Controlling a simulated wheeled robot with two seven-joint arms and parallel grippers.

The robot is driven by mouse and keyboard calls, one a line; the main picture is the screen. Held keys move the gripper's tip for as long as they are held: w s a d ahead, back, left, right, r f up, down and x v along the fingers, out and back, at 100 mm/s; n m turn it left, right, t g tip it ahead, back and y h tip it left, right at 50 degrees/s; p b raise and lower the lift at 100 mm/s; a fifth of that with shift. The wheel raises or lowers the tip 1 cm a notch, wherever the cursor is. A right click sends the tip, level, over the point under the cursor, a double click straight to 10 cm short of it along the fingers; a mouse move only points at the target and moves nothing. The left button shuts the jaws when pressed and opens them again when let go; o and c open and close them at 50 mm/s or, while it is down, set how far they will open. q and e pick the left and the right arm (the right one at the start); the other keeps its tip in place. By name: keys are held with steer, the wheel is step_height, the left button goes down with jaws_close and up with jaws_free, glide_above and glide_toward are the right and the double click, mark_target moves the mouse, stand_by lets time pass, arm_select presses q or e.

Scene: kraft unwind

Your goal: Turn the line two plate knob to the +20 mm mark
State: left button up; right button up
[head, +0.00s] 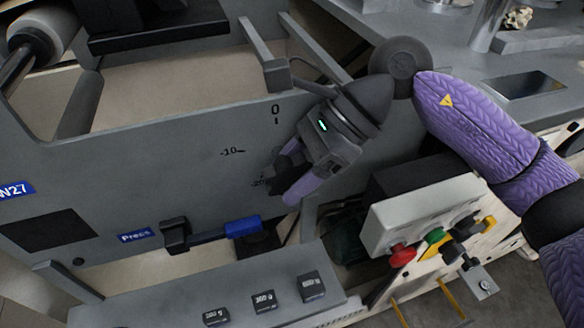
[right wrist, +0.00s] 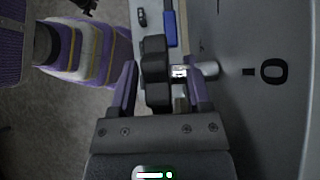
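The grey plate (head: 185,180) carries a printed scale with 0 at the top, -10 to its lower left and another mark, partly covered, lower down. The +20 mark is not visible. The dark lobed knob (right wrist: 155,75) stands out from the plate on a pale shaft in the right wrist view. In the head view my gripper mostly covers it, and I cannot read its pointer. My right gripper (head: 287,172) is at the knob, its purple fingers apart. In the right wrist view the right gripper (right wrist: 162,92) has one finger on each side of the knob, with space visible. My left gripper is not identifiable.
A black lever with a blue handle (head: 243,227) sits below the knob, beside a "Press" label. A control box (head: 420,215) with red and green buttons stands at lower right. A ledge (head: 180,295) with several black labelled blocks runs along the bottom. A roller (head: 42,32) is upper left.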

steer(key=p+v, duration=0.3)
steer(key=v, duration=0.7)
